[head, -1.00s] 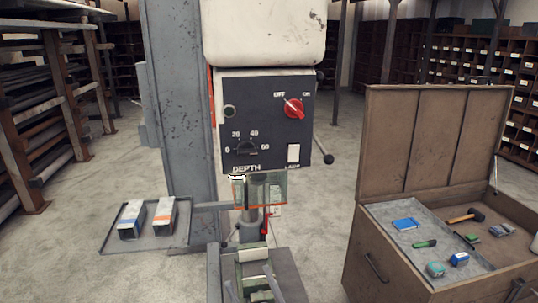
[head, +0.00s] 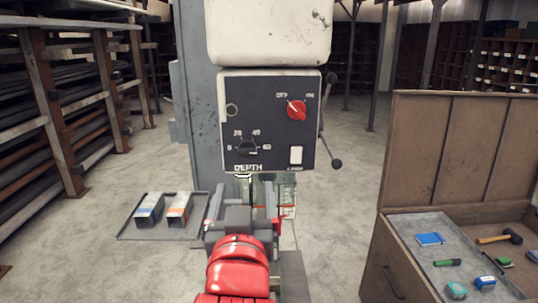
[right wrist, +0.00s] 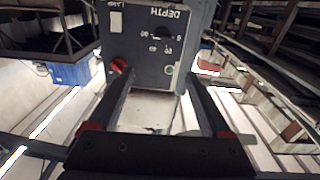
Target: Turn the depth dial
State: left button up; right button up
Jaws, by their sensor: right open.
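The black depth dial (head: 246,147) sits at the lower left of the dark control panel (head: 262,120), above the word DEPTH, with numbers from 0 to 60 around it. I cannot tell its exact setting. It also shows, upside down, in the right wrist view (right wrist: 160,34). My right gripper (head: 245,190), on a red and grey arm, is open and empty below the panel. In the right wrist view its two fingers (right wrist: 157,82) point toward the panel, spread apart, with the dial beyond their tips and not touched. My left gripper is not in view.
A red OFF/ON knob (head: 297,110) and a white lamp switch (head: 296,155) share the panel. A lever with a ball end (head: 336,163) sticks out to its right. A tray with two blocks (head: 160,230) is at left, an open tool chest (head: 455,150) at right.

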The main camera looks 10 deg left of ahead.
jog(key=p, duration=0.7)
send_near(247, 151)
jog(key=x, duration=0.7)
jog(key=shift+w+r, duration=0.1)
jog(key=shift+w, duration=0.25)
jog(key=shift+w+a, duration=0.2)
jog(key=shift+w, duration=0.2)
grip_shut()
